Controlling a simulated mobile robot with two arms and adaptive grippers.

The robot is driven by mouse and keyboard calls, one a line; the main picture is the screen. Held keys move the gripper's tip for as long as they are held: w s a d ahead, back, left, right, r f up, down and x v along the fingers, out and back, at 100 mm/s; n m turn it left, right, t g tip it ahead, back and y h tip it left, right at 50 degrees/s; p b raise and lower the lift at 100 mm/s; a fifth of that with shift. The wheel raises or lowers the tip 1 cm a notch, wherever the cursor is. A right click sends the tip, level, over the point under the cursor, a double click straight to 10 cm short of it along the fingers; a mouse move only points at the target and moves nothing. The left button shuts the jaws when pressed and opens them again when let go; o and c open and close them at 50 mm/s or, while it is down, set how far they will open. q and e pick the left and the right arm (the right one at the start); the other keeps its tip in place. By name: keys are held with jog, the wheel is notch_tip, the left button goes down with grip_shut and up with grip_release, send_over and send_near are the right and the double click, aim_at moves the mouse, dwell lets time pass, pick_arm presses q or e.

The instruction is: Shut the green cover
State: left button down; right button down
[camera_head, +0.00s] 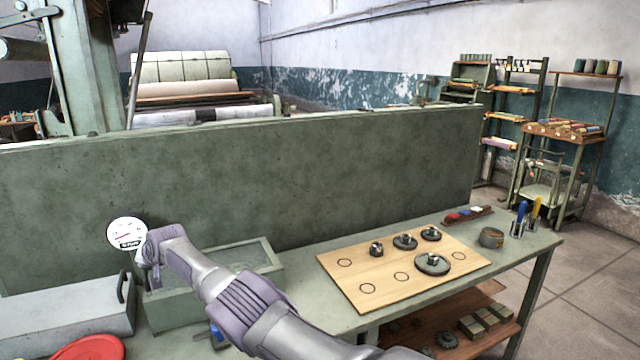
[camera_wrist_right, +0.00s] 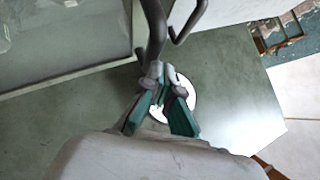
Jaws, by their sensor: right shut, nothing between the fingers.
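My right arm comes in from the lower right in the head view, and its gripper (camera_head: 150,272) is at the left end of the green box (camera_head: 212,301), partly hidden by its own wrist. In the right wrist view the gripper (camera_wrist_right: 160,82) is shut and empty, its tips close to a dark bent handle (camera_wrist_right: 153,25); I cannot tell if they touch. A dark handle (camera_head: 122,287) stands on the grey box (camera_head: 60,305) beside the green box. I cannot tell for sure which part is the green cover. My left gripper is not in view.
A tall green panel (camera_head: 300,170) runs behind the bench. A round white gauge (camera_head: 127,233) is close behind the gripper. A wooden board (camera_head: 385,268) with several gear pieces lies to the right. A red round thing (camera_head: 90,348) is at lower left.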

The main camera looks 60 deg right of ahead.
jog(key=shift+s+a+f, duration=0.2)
jog(key=shift+a+f, duration=0.2)
jog(key=shift+f, duration=0.35)
jog(key=shift+w+a+r+p, duration=0.1)
jog(key=shift+w+r+p, duration=0.05)
jog(key=shift+r+p, duration=0.35)
jog(key=s+r+p, duration=0.4)
jog(key=s+r, duration=0.3)
jog(key=r, duration=0.4)
jog(key=shift+a+r+p, duration=0.2)
jog(key=shift+a+p, duration=0.15)
jog(key=shift+p, duration=0.05)
